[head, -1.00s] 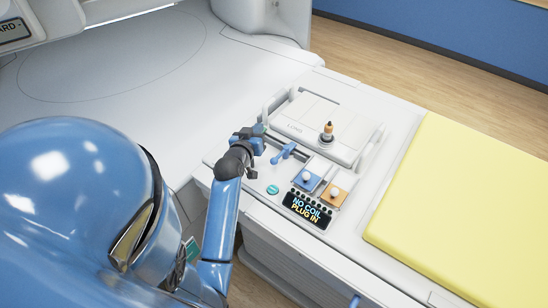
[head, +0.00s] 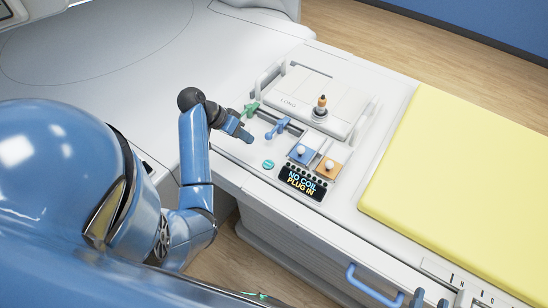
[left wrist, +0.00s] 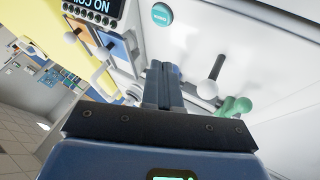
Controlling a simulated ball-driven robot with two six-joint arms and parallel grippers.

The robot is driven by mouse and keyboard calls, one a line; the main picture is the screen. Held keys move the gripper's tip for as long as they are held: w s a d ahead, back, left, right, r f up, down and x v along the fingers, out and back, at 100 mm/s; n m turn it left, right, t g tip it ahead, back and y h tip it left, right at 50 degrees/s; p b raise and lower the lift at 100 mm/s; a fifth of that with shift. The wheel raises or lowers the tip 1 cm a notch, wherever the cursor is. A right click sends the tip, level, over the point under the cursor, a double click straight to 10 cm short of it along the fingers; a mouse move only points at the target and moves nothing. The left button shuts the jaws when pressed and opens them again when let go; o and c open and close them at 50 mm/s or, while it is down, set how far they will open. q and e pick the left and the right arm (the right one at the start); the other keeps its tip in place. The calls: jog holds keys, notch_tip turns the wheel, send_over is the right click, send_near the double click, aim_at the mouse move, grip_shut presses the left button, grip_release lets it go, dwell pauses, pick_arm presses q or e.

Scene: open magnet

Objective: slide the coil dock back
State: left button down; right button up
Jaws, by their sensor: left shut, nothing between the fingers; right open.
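The white raised panel (head: 318,98) between two rail-like handles looks like the coil dock; it lies on the white console top. An orange-tipped knob (head: 321,103) stands on it. A green lever (head: 250,109) and a blue lever (head: 277,128) sit at its near left side. My left gripper (head: 246,136) is shut and empty, close above the console, just in front of the green lever and apart from it. In the left wrist view its closed fingers (left wrist: 163,84) point at the white surface, with the green lever (left wrist: 236,107) to the right.
A display (head: 302,183) reads "NO COIL PLUG IN". Blue (head: 300,152) and orange (head: 327,167) squares with white knobs and a teal button (head: 268,165) are nearby. A yellow pad (head: 455,170) lies right. A blue handle (head: 370,285) juts from the front.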

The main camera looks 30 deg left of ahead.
pick_arm(q)
jog(key=shift+s+d+f, duration=0.1)
jog(key=shift+s+d, duration=0.05)
jog(key=shift+s, duration=0.15)
jog(key=p, duration=0.2)
send_near(276, 166)
jog(key=w+f, duration=0.1)
jog(key=w, duration=0.1)
jog(key=w+d+f, duration=0.1)
jog(key=w+f, duration=0.1)
jog(key=shift+f, duration=0.15)
jog(key=d+p, duration=0.2)
jog(key=d, duration=0.1)
jog(key=shift+s, duration=0.15)
jog(key=shift+s+d, duration=0.1)
jog(key=shift+d, duration=0.25)
